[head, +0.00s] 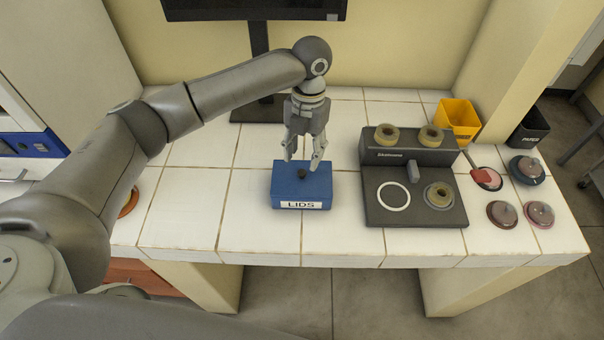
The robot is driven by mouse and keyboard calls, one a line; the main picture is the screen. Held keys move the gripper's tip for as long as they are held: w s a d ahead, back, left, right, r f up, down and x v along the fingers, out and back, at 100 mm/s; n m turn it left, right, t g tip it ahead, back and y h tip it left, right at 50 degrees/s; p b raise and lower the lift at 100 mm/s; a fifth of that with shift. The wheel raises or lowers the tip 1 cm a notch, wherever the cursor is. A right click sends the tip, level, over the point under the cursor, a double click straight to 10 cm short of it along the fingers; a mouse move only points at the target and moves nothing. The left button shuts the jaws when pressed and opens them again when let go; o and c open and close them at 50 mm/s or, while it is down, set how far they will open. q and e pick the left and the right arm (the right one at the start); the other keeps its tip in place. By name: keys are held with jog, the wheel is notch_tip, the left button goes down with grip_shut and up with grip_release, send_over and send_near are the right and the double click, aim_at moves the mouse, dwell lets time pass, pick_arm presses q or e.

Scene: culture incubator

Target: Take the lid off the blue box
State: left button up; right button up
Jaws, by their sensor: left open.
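The blue box (282,190) with a white "LIDS" label stands on the white tiled bench. A small dark knob (302,174) sits on its blue top. My left gripper (302,165) points down right above the box, its fingers spread on either side of the knob. It is open and appears to hold nothing. Whether the fingers touch the top cannot be told. My right gripper is not in view.
A dark device (410,216) with ring-shaped pieces stands right of the box. Several round lidded dishes (503,214) lie at the bench's right end. A yellow bin (459,117) stands behind them. A monitor (255,8) is at the back.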

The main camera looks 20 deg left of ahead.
aim_at(302, 172)
pick_arm(q)
jog(key=f+p, duration=0.1)
jog(key=f, duration=0.1)
jog(key=s+f+p, duration=0.1)
jog(key=f, duration=0.1)
jog(key=shift+a+f, duration=0.1)
jog(key=shift+f, duration=0.75)
jog(key=shift+w, duration=0.1)
grip_shut()
